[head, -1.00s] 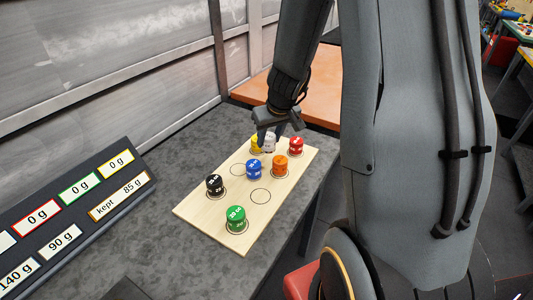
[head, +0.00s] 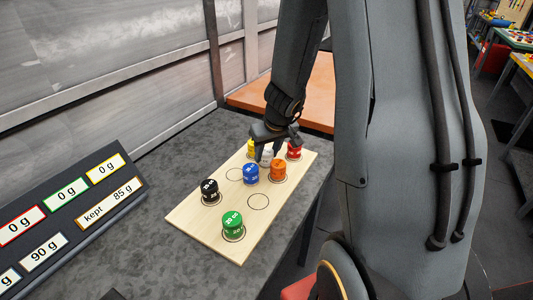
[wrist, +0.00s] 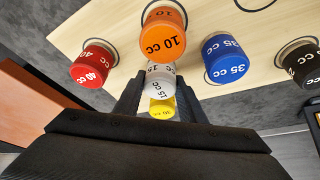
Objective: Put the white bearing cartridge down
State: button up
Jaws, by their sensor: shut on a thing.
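My gripper (head: 268,152) is shut on the white bearing cartridge (wrist: 160,76), whose label reads 15 cc. In the head view the cartridge (head: 267,156) is mostly hidden by the fingers, low over the far end of the light wooden board (head: 199,221). I cannot tell whether it touches the board. The yellow cartridge (head: 251,147) is beside it to the left, the red one (head: 294,152) to the right. The orange one (head: 278,170) and blue one (head: 250,174) stand just nearer. In the wrist view the yellow cartridge (wrist: 162,109) shows just below the white one.
The black cartridge (head: 209,191) and green cartridge (head: 232,224) stand on the near part of the board. Two drawn circles, at mid-left (head: 235,174) and on the right (head: 258,201), are empty. A weight display panel (head: 75,215) stands at the left. The grey table is otherwise largely clear.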

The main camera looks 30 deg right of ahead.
jog(key=o, duration=1.4)
jog(key=shift+r+p, duration=0.35)
jog(key=shift+p, duration=0.1)
jog(key=p+v, duration=0.4)
jog(key=v, duration=0.7)
jog(key=s+a+g, duration=0.1)
jog(key=s+a, duration=0.2)
jog(key=s, duration=0.1)
jog(key=s+a, duration=0.4)
jog(key=s, duration=0.1)
jog(key=s+a+g, duration=0.1)
jog(key=s+a, duration=0.3)
jog(key=shift+s+r+g, duration=0.3)
jog(key=shift+s+r, duration=0.1)
notch_tip(320, 180, down, 4)
jog(key=b, duration=0.3)
jog(key=shift+w, duration=0.1)
